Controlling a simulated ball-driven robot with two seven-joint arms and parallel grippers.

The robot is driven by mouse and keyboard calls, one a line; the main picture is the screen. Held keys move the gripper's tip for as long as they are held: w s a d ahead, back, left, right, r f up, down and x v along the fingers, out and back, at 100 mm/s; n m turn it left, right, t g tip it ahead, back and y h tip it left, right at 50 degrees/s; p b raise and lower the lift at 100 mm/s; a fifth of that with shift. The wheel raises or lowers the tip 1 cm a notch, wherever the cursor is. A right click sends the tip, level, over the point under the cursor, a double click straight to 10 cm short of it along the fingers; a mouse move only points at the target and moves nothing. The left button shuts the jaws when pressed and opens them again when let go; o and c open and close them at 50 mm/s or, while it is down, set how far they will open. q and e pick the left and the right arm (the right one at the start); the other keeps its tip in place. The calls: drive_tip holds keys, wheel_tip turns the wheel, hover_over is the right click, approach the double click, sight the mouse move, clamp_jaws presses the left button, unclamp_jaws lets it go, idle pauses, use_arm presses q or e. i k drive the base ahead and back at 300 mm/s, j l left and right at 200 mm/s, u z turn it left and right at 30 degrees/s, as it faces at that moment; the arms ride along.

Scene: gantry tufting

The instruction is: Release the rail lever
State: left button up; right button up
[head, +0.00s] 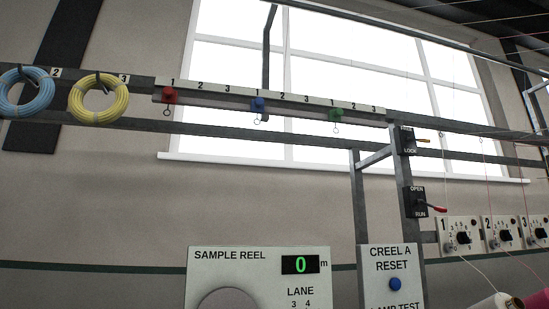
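A dark lever box (408,141) is on the upright post right of centre in the head view. Its lower label reads LOCK and its upper label is too small to read surely. An orange-tipped handle (424,141) sticks out to the right from it, roughly level, between the two labels. A second box (415,202) below it is marked OPEN and RUN. Its red handle (437,209) points right and slightly down, nearer RUN. I cannot tell from any label which one is the rail lever. Neither of my grippers is in view.
A rail (290,106) with red, blue and green hooked sliders runs left of the post. Blue (12,105) and yellow (75,108) coils hang at left. The sample reel panel (210,275), creel reset panel (377,262) and numbered dials (460,250) stand below. Thin yarns hang at right.

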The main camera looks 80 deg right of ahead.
sight(407, 139)
drive_tip(key=z, duration=3.75)
